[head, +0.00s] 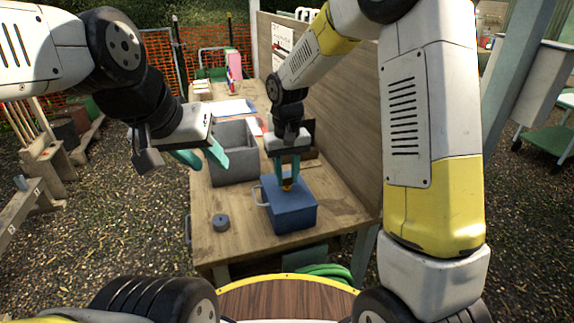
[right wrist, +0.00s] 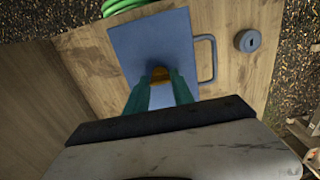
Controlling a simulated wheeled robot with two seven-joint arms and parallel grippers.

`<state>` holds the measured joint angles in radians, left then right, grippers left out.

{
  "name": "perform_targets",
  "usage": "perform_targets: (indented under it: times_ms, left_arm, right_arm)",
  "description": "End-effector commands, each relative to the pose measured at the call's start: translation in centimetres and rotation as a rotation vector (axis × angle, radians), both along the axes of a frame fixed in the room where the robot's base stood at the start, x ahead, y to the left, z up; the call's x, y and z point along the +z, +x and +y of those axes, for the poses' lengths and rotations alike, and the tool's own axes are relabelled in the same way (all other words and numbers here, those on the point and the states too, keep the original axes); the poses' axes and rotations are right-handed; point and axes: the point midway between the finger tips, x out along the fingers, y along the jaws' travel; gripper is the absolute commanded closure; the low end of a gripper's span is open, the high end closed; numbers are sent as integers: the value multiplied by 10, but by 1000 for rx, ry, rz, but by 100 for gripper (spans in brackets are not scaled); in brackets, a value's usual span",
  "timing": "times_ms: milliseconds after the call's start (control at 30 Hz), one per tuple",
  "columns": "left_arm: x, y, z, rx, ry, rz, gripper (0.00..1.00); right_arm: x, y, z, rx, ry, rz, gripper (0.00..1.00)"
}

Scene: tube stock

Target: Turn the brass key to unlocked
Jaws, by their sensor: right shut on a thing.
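The brass key (head: 287,187) sits on top of a blue box (head: 293,215) with a handle on its left side. My right gripper (head: 287,183) points down over the box and is shut on the key. In the right wrist view the key (right wrist: 160,74) shows as a small brass piece between the teal fingertips (right wrist: 160,82), against the blue lid (right wrist: 125,42). The fingers hide most of the key, so its turn angle cannot be told. My left gripper (head: 200,158) is open and empty, left of the grey bin and away from the box.
A grey open bin (head: 232,165) stands behind the blue box on the wooden table (head: 240,250). A small dark round piece (head: 220,222) lies left of the box. A wooden panel (head: 340,130) rises along the table's right side. The table front is mostly clear.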

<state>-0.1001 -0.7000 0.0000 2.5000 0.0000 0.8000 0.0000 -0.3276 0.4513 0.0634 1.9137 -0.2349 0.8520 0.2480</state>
Motion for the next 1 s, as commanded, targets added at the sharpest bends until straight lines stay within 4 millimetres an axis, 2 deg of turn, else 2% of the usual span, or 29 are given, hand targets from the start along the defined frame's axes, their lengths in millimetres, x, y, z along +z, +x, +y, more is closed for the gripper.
perform_targets:
  times_ms: [267, 300, 400, 767, 867, 1000]
  left_arm:
    - [0, 0, 0, 0, 0, 0, 64]
    - [0, 0, 0, 0, 0, 0, 64]
    - [0, 0, 0, 0, 0, 0, 64]
    - [0, 0, 0, 0, 0, 0, 64]
    - [0, 0, 0, 0, 0, 0, 64]
    - [0, 0, 0, 0, 0, 0, 64]
  right_arm:
    - [1, 1, 0, -2, 2, -4, 100]
    - [1, 1, 0, -2, 2, -4, 69]
    - [1, 1, 0, -1, 2, -3, 49]
    - [3, 0, 0, 0, 0, -1, 49]
    - [14, 1, 0, 0, 1, -4, 49]
    - [38, 1, 0, -1, 2, -6, 49]
